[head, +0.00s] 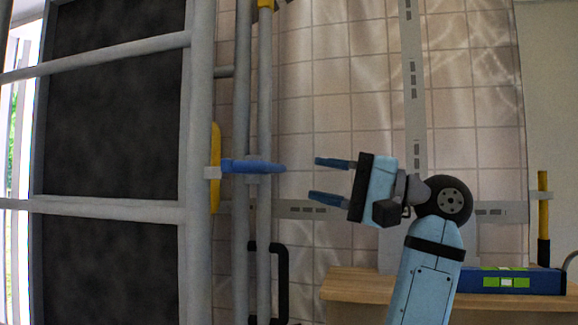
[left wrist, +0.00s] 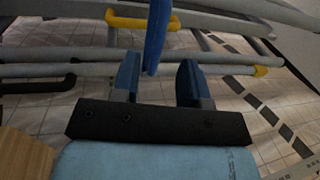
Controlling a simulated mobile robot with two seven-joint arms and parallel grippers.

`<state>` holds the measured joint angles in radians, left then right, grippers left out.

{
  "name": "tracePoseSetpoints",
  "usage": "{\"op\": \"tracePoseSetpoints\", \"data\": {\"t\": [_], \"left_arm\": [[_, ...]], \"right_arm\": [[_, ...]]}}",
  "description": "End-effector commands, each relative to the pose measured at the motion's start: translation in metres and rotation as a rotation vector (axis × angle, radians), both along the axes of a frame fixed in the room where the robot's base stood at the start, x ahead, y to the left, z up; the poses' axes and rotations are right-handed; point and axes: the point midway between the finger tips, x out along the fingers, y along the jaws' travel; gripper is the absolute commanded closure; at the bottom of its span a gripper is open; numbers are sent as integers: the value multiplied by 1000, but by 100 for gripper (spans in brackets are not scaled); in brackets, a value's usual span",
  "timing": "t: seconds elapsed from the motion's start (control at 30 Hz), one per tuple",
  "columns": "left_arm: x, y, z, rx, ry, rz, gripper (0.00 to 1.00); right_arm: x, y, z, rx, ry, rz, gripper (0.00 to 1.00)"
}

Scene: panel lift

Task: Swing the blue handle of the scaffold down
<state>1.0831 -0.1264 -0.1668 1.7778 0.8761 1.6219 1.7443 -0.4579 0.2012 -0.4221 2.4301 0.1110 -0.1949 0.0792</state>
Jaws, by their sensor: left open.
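The blue handle (head: 252,166) sticks out to the right from the grey scaffold (head: 199,120), level or nearly so, beside a yellow part. My left gripper (head: 332,179) is open and empty, its two blue fingers pointing left at the handle's free end. A small gap shows between the fingertips and the handle tip. In the left wrist view the blue handle (left wrist: 154,38) comes down from the top edge, and its end lines up between the open fingers of my left gripper (left wrist: 158,78). My right gripper is in neither view.
A wooden table (head: 350,286) stands at the lower right with a blue and green spirit level (head: 508,281) on it. A yellow-and-black tool (head: 543,215) stands near it. A black bracket (head: 283,280) is below the handle. Tiled wall lies behind.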

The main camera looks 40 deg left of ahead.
Motion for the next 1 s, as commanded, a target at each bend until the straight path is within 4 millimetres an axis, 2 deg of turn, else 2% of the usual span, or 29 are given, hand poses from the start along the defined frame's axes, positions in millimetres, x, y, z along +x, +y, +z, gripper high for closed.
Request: {"op": "tracePoseSetpoints", "data": {"t": [0.1, 0.3, 1.0], "left_arm": [[11, -19, -3, 0, 2, -2, 59], [20, -36, -8, 1, 1, -1, 59], [21, -38, -9, 0, -1, 0, 59]], "right_arm": [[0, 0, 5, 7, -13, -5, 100], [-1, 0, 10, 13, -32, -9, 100], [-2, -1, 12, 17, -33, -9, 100]]}}
